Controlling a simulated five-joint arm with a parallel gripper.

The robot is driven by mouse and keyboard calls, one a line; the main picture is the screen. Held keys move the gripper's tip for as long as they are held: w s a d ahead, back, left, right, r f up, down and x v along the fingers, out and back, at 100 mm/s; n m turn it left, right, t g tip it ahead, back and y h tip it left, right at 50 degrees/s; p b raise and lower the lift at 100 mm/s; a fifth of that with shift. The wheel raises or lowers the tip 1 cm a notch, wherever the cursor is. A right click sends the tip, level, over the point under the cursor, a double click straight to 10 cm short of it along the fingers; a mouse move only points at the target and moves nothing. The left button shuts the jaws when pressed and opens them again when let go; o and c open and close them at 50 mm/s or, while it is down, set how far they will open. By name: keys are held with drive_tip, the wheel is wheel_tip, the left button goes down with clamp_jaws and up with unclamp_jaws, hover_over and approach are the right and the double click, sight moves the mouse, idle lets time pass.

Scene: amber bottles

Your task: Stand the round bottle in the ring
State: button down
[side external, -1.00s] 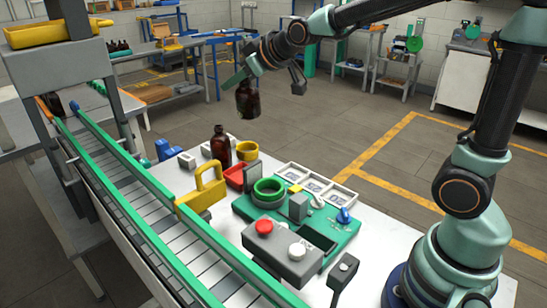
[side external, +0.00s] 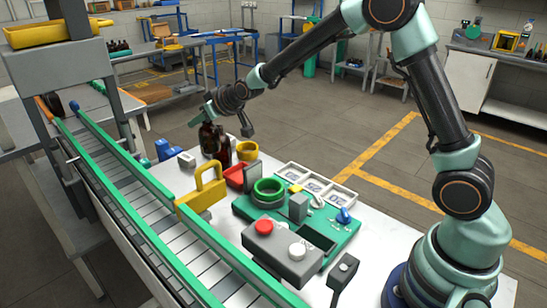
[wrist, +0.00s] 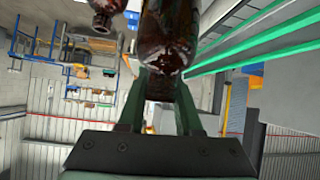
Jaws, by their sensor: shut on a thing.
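My gripper (side external: 208,112) is shut on an amber bottle (side external: 207,140) at the far left end of the white table. The wrist view shows this bottle (wrist: 168,35) large between the fingers. A second amber bottle (side external: 224,155) stands just right of it in the side view, partly overlapping it; it also shows at the wrist view's top left (wrist: 103,18). I cannot tell whether the held bottle touches the table or which bottle is the round one. The green ring (side external: 268,199) sits on a green board (side external: 242,208), nearer the camera and to the right, with no bottle in it.
A red tray (side external: 233,176), a yellow cup (side external: 247,151) and a dark upright plate (side external: 250,178) stand between the bottles and the ring. A yellow handled block (side external: 204,189) is beside the conveyor (side external: 172,240). A button box (side external: 282,250) stands in front of the ring.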

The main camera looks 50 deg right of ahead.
wheel_tip(320, 180, down, 14)
drive_tip(key=shift+r, duration=0.25)
idle(0.3)
drive_tip(key=shift+f, duration=0.15)
drive_tip(key=c, duration=0.6)
unclamp_jaws()
